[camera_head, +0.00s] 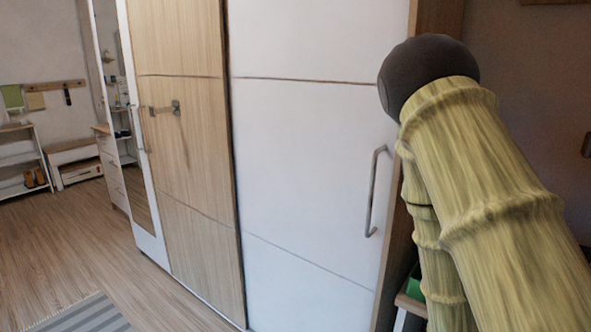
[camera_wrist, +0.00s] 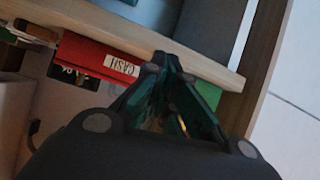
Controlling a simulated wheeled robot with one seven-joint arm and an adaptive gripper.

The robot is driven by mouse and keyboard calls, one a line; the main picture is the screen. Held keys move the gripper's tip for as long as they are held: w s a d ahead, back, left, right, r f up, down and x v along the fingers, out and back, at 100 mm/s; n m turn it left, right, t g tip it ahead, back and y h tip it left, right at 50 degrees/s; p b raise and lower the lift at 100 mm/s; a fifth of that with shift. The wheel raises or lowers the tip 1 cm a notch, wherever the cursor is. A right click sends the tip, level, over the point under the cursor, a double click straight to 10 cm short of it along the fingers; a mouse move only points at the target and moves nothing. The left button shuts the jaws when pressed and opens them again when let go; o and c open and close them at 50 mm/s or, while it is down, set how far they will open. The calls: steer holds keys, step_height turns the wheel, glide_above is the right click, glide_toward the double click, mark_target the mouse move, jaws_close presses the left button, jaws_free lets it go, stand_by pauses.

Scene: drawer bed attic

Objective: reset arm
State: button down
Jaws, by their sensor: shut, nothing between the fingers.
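My gripper (camera_wrist: 168,64) shows in the wrist view, its dark fingers drawn together at the tips with nothing between them. The tips appear in front of a wooden shelf edge (camera_wrist: 215,72); whether they touch it I cannot tell. In the head view my arm (camera_head: 480,170), with a yellow-green bamboo look and a dark rounded joint, fills the right side. It is bent, and my gripper is out of sight there.
A red box marked CASH (camera_wrist: 100,60) lies by the shelf edge in the wrist view. A wardrobe with a white door (camera_head: 305,150) and a wooden door (camera_head: 185,125) stands left of my arm. The floor (camera_head: 60,240) at left is open, with a striped rug (camera_head: 85,316).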

steer(key=s+a+f+n+g+y+p, duration=0.2)
steer(key=s+a+f, duration=0.3)
steer(key=s+f, duration=0.15)
steer(key=s+a+f+n+g+y+p, duration=0.1)
steer(key=s+a+f+g+y+p, duration=0.15)
steer(key=s+a+f, duration=0.4)
steer(key=s+a+f+n+g+y+p, duration=0.1)
steer(key=s+a+f+g, duration=0.1)
steer(key=s+a+f, duration=0.2)
steer(key=s+a+f+n+g+y+p, duration=0.1)
steer(key=s+a+f+g+y+p, duration=0.1)
steer(key=s, duration=0.9)
step_height(320, 180, down, 2)
steer(key=a+g, duration=0.1)
steer(key=a, duration=0.1)
steer(key=shift+s+a+f+n, duration=0.25)
steer(key=shift+a+n, duration=0.1)
steer(key=shift+n, duration=0.05)
